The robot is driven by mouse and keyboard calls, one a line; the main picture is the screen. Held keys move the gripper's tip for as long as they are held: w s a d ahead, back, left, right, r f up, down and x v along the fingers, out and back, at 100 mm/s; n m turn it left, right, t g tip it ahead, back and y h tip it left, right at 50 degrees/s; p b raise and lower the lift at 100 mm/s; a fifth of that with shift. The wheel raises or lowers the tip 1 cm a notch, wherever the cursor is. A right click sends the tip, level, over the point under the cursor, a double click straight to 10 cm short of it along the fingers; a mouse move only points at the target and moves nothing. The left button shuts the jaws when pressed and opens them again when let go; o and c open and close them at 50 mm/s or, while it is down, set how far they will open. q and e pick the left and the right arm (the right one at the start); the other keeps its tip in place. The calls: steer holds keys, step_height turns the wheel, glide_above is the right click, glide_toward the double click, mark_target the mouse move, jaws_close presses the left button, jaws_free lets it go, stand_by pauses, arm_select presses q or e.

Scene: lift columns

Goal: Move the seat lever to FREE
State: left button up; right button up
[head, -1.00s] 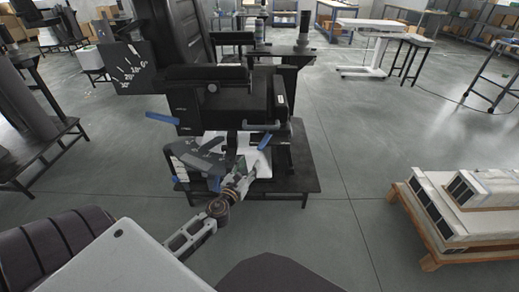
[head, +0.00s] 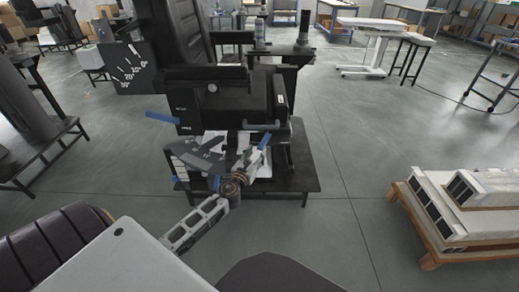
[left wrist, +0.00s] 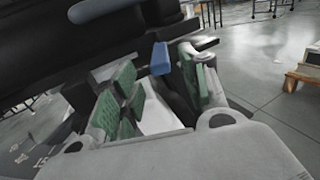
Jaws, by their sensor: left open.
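A black seat (head: 235,100) stands on a low black table. Blue-ended levers stick out of it: one at its left side (head: 162,118) by small white lettering, and one below the front of the seat (head: 265,141). I cannot tell which is the seat lever, and the lettering is too small to read. My left gripper (head: 251,158) is just below the front blue lever end. In the left wrist view, its green-padded fingers (left wrist: 155,88) are apart, and the blue lever end (left wrist: 161,58) shows beyond them, near the gap. Whether they touch it is unclear. My right gripper is not in view.
A dark plate with angle marks (head: 128,68) is at the seat's upper left. A grey marked plate (head: 198,152) lies left of my left gripper. The black table (head: 300,170) is under the seat. A wooden pallet (head: 425,228) with boxes is at right; floor between is clear.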

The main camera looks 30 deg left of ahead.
mark_target(259, 149)
arm_select(q)
steer(key=shift+w+a, duration=0.2)
steer(key=shift+w, duration=0.85)
steer(key=shift+w+a, duration=0.15)
steer(key=shift+w, duration=0.85)
jaws_close()
